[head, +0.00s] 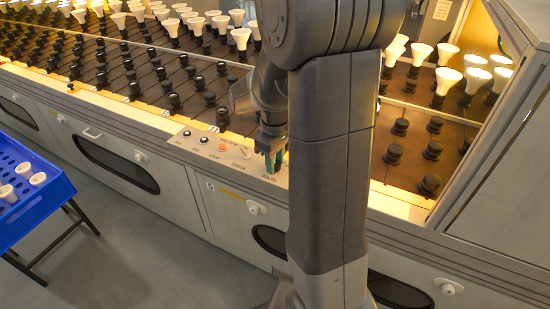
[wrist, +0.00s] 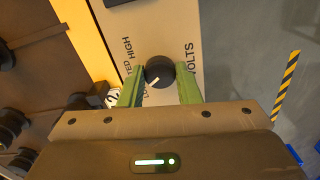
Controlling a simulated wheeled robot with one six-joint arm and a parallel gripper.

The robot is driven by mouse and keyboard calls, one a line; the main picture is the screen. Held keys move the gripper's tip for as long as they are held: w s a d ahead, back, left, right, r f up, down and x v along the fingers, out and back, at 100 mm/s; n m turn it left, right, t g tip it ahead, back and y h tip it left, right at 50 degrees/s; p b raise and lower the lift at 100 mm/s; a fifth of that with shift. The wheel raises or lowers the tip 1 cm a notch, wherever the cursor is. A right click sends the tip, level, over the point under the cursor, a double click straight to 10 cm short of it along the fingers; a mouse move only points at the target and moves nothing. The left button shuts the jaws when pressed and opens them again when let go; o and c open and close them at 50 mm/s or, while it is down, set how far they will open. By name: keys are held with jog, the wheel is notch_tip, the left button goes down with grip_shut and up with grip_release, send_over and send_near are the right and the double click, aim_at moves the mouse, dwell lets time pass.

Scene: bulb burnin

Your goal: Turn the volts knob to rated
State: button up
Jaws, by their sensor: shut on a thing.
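The volts knob (wrist: 160,70) is round and black with a white pointer line, on a pale panel strip (wrist: 195,30). In the wrist view its pointer slants toward the lower left, below the partly hidden RATED label (wrist: 124,78). The HIGH label (wrist: 127,48) is at its upper left, and VOLTS (wrist: 190,55) is at its right. My gripper (wrist: 160,80) has its green fingers on either side of the knob, shut on it. In the head view my gripper (head: 272,158) is down at the panel's right end and hides the knob.
Other panel controls, including an orange button (head: 222,147), lie left of my gripper. Behind are racks of black sockets (head: 170,102) and lit white bulbs (head: 446,80). A blue crate (head: 45,205) with bulbs stands at left. The grey floor (head: 150,260) in front is clear.

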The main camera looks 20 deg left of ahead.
jog(key=m+p, duration=0.2)
jog(key=m, duration=0.4)
jog(key=shift+m, duration=0.3)
dwell(0.4)
jog(key=o, duration=1)
notch_tip(320, 180, up, 14)
jog(key=p, duration=0.3)
jog(key=shift+f, duration=0.2)
